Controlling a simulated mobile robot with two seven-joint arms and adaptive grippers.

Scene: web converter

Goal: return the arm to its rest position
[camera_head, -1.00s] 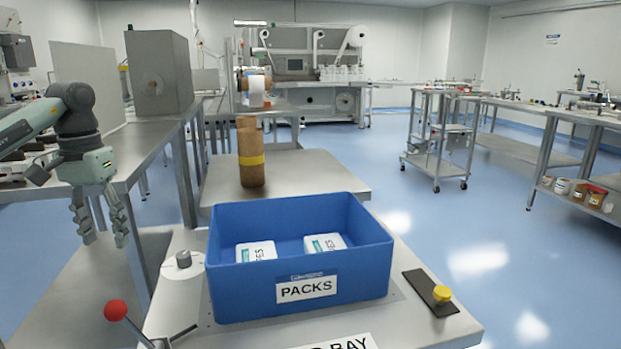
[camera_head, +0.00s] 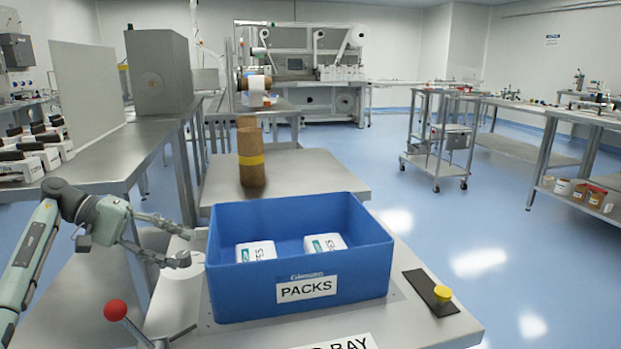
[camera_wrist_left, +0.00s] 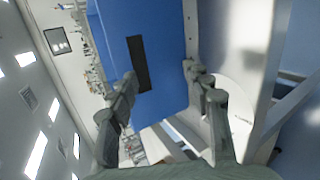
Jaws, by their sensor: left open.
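My left gripper (camera_head: 178,241) is open and empty at the left of the blue PACKS bin (camera_head: 300,262), its fingers pointing right toward the bin's left wall with a small gap. My left arm (camera_head: 50,235) comes in from the left, bent at a dark joint. In the left wrist view the open fingers (camera_wrist_left: 165,105) show with nothing between them, and the blue bin (camera_wrist_left: 160,50) lies beyond. Two white packs (camera_head: 256,251) (camera_head: 324,244) lie inside the bin. My right gripper is not in view.
A red-knobbed lever (camera_head: 115,311) stands at the front left. A black plate with a yellow knob (camera_head: 442,293) is right of the bin. A steel bench (camera_head: 100,165) runs along the left.

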